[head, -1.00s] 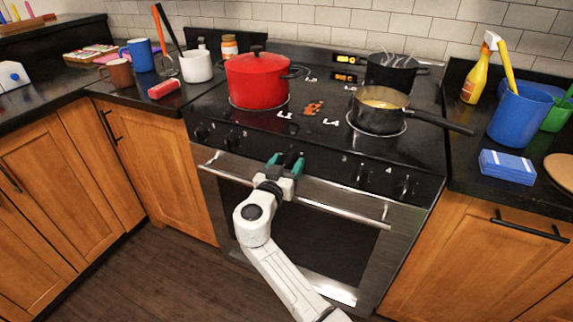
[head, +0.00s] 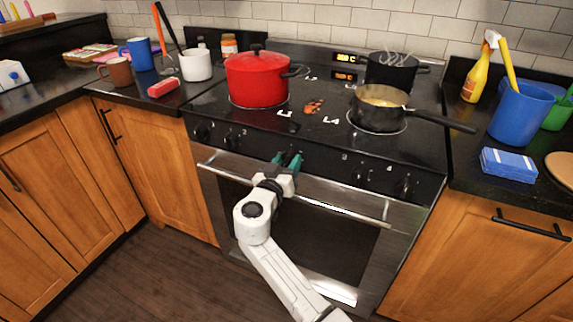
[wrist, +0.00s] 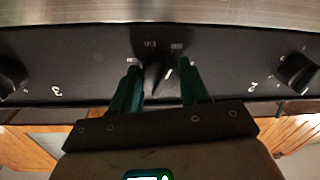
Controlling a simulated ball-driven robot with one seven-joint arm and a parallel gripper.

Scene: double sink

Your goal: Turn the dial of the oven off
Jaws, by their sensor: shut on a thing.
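The oven (head: 330,200) has a black front panel with a row of dials. Its middle dial (wrist: 155,79) shows in the wrist view between the two green fingers of my gripper (wrist: 160,80), with a small white mark on its right side and small labels above it. My gripper is shut on this dial. In the head view my gripper (head: 287,160) is at the middle of the panel, above the oven door handle, and hides the dial. I cannot tell from the labels which setting the dial is at.
Other dials sit on both sides, such as the one by the 3 (wrist: 12,75) and the one by the 2 (wrist: 297,73). The door handle (head: 335,208) runs just below. A red pot (head: 257,80) and a saucepan (head: 380,112) stand on the cooktop above.

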